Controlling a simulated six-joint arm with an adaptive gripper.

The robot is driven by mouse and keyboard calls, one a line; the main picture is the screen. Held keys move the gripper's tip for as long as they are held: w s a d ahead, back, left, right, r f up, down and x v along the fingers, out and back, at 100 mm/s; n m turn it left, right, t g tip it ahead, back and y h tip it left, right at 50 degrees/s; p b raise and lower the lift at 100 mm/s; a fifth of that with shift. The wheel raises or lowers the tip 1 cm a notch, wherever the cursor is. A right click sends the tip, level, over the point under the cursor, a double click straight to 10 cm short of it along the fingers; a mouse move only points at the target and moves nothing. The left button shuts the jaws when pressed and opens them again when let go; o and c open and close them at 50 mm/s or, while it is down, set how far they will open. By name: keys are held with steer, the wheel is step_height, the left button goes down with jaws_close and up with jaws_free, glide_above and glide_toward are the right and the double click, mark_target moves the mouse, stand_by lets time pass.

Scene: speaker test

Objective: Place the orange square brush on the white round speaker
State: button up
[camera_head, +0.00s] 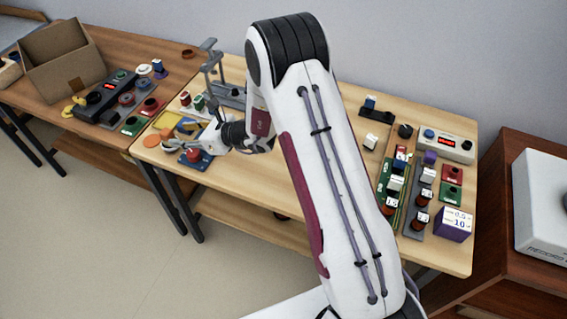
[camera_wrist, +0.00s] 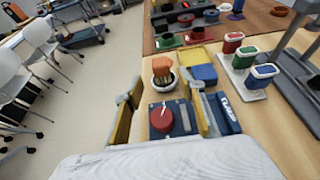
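The orange brush (camera_wrist: 162,65) sits upright on or in a pale round piece with a dark inside, which looks like the white round speaker (camera_wrist: 163,88). The wrist view does not show clearly how the two meet. My gripper (camera_wrist: 160,92) is open, with its yellow-lined fingers well apart and nothing held between them. The brush stands just beyond the fingertips, apart from them. In the head view my gripper (camera_head: 183,138) is low over the table's left end. Small orange shapes show beside it there, too small to tell apart.
A blue box with a red round knob (camera_wrist: 170,118) lies beneath and between my fingers. A yellow tray (camera_wrist: 196,56) and a blue piece lie just beyond. Red and green switches (camera_wrist: 240,60) stand to the right. The table's left edge is close.

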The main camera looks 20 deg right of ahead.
steer(key=s+a+r+n+g, duration=0.3)
steer(key=s+r+n+g, duration=0.3)
steer(key=s+r+n, duration=1.15)
steer(key=s+d+r+n+t+h, duration=0.1)
steer(key=s+d+r+n+h, duration=0.2)
steer(key=s+d, duration=0.7)
steer(key=s+d+r+n+t+h, duration=0.1)
steer(key=s+d+r+n+h, duration=0.2)
steer(key=s+d+n+h, duration=0.3)
steer(key=s+d, duration=0.4)
steer(key=s, duration=0.4)
steer(key=shift+s+d, duration=0.25)
steer(key=shift+d, duration=0.1)
